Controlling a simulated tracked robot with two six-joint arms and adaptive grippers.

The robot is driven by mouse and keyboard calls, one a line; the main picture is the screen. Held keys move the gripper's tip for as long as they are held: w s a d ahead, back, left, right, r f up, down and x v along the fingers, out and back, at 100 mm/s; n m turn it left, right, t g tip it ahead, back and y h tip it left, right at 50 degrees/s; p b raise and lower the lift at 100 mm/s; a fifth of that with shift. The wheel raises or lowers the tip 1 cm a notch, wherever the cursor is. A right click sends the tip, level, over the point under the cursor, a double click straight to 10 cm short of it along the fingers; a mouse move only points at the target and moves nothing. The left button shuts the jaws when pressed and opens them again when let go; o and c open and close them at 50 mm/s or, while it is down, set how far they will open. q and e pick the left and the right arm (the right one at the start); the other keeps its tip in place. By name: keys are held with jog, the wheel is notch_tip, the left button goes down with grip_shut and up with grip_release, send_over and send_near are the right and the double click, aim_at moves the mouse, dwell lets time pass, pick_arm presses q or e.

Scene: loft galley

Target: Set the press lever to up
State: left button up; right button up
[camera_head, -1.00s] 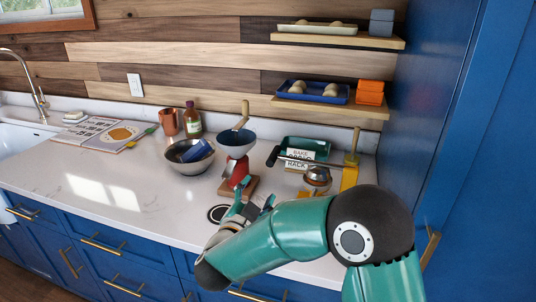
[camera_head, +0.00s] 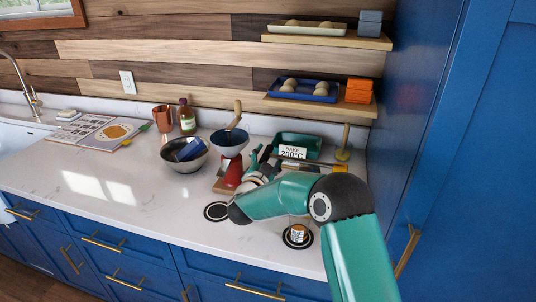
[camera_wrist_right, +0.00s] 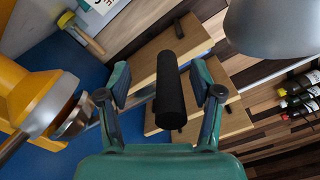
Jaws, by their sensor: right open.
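The press shows as a yellow body (camera_wrist_right: 25,92) with a metal part at the left of the right wrist view. In the head view only a yellow strip of it (camera_head: 300,168) shows above my right arm. The lever's black cylindrical grip (camera_wrist_right: 170,92) lies between the fingers of my right gripper (camera_wrist_right: 160,85) in the wrist view. The fingers are open, with a gap visible on both sides of the grip. In the head view my right gripper (camera_head: 262,160) is beside the red grinder, and the lever is hidden. My left gripper is not in view.
A red grinder with a blue hopper (camera_head: 229,142) stands close left of my right gripper. A green tray (camera_head: 296,141) with a sign is behind it. A metal bowl (camera_head: 184,161) stands further left. A small cup (camera_head: 298,233) sits at the counter front. The left-front counter is clear.

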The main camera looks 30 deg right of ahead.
jog(key=shift+w+d, duration=0.15)
grip_shut()
dwell(0.4)
jog(key=shift+r, duration=0.15)
